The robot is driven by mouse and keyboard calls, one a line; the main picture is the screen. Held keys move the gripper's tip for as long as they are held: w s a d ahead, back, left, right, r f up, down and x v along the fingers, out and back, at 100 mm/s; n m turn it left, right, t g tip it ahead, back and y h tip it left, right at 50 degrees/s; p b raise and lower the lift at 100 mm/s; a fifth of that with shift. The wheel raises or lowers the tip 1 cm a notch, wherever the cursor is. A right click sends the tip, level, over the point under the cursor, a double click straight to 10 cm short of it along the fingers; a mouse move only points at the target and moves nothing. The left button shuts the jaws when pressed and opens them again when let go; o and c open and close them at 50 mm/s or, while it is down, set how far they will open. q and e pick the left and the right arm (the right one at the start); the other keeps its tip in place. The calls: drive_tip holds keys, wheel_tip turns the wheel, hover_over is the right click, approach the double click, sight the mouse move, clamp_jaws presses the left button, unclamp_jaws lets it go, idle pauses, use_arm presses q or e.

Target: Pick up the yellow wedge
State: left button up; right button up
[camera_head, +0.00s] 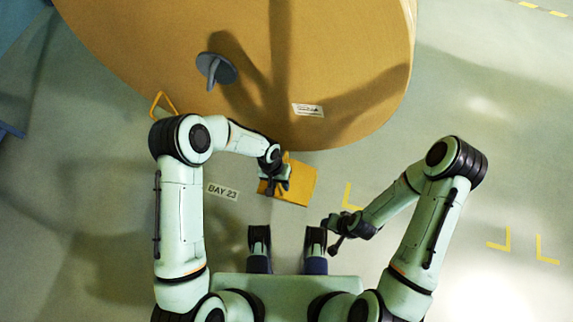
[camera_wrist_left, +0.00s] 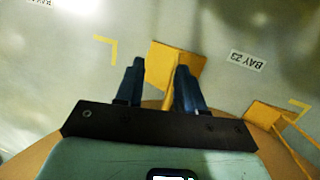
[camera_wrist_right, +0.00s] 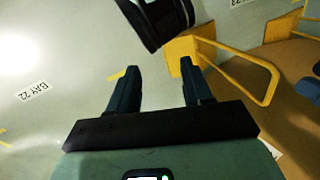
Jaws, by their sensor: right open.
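A yellow wedge (camera_head: 301,184) lies on the floor against the near edge of the big brown roll (camera_head: 340,60). My left gripper (camera_head: 271,187) is over the wedge's left part in the head view. In the left wrist view the wedge (camera_wrist_left: 172,60) shows beyond and between the two spread fingers (camera_wrist_left: 159,68), which are empty; contact cannot be told. My right gripper (camera_head: 336,242) is open and empty, below and right of the wedge. The right wrist view shows the wedge (camera_wrist_right: 188,50) and its looped handle (camera_wrist_right: 268,84) beyond the right fingers (camera_wrist_right: 160,68).
A second yellow wedge with a handle (camera_head: 162,104) sits at the roll's left, partly hidden by my left arm; it also shows in the left wrist view (camera_wrist_left: 262,115). A BAY 23 floor label (camera_head: 222,191) lies left of the near wedge. Floor at right is clear, with yellow corner marks (camera_head: 498,240).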

use_arm(q)
drive_tip(key=w+d+m+t+y+b, duration=0.1)
drive_tip(key=w+d+t+y+b, duration=0.2)
drive_tip(key=w, duration=0.6)
drive_tip(key=y+b, duration=0.1)
drive_tip(key=b, duration=0.2)
approach(285, 156)
drive_tip(key=f, duration=0.2)
drive_tip(key=a+f+b, duration=0.1)
drive_tip(key=f, duration=0.1)
drive_tip(key=shift+w+f, duration=0.25)
drive_tip(key=shift+f, duration=0.05)
drive_tip(key=shift+a+f+b, duration=0.25)
drive_tip(key=shift+f+b, duration=0.15)
drive_tip(key=shift+f, duration=1.1)
drive_tip(key=shift+a+f+b, duration=0.2)
drive_tip(key=shift+f+b, duration=0.2)
drive_tip(key=shift+f, duration=1.05)
clamp_jaws()
use_arm(e)
drive_tip(key=w+d+f+h, duration=0.1)
drive_tip(key=d+f, duration=0.2)
drive_tip(key=f, duration=0.9)
drive_tip(key=shift+w+d+f+m, duration=0.15)
drive_tip(key=shift+w+f+m, duration=0.15)
drive_tip(key=shift+w, duration=0.1)
use_arm(q)
drive_tip(key=shift+w+r, duration=0.1)
drive_tip(key=shift+r, duration=0.05)
